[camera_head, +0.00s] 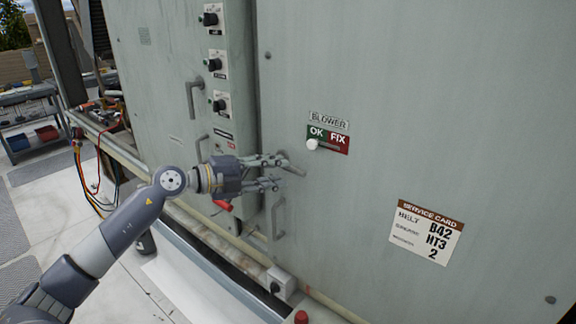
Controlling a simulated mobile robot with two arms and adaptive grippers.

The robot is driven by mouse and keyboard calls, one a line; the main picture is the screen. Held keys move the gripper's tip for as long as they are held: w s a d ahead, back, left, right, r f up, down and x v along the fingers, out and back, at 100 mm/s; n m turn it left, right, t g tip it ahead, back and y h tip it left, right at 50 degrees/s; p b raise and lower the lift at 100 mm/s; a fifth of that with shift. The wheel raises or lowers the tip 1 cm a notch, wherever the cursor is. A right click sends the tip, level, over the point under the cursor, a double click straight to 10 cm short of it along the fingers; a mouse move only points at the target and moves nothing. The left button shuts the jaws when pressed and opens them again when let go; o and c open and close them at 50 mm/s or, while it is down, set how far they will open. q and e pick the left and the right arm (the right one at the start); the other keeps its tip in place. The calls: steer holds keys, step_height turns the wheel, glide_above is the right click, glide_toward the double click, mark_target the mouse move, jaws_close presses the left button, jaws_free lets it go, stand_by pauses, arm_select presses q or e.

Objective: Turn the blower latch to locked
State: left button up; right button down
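A large pale green blower door (420,100) fills the right side, with a sign reading BLOWER (329,120). Below the sign is a green OK and red FIX plate with a white slider knob (312,145) at its OK end. A small grey latch lever (295,168) sits near the door's left edge, slanting down to the right. My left gripper (280,172) comes from the left, its two fingers apart at the lever's left end. The fingers partly hide the lever; contact cannot be told. My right gripper is out of view.
A grey pull handle (278,218) is below the lever. Dials (214,64) and more handles (194,98) are on the cabinet to the left. A red-gripped part (222,205) shows under my gripper. A service card (427,232) is at lower right. A cart (30,120) stands far left.

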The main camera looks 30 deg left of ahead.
mark_target(290, 171)
arm_select(q)
steer(key=shift+p+x, duration=0.7)
steer(key=shift+x, duration=1.3)
steer(key=shift+c, duration=0.6)
jaws_close()
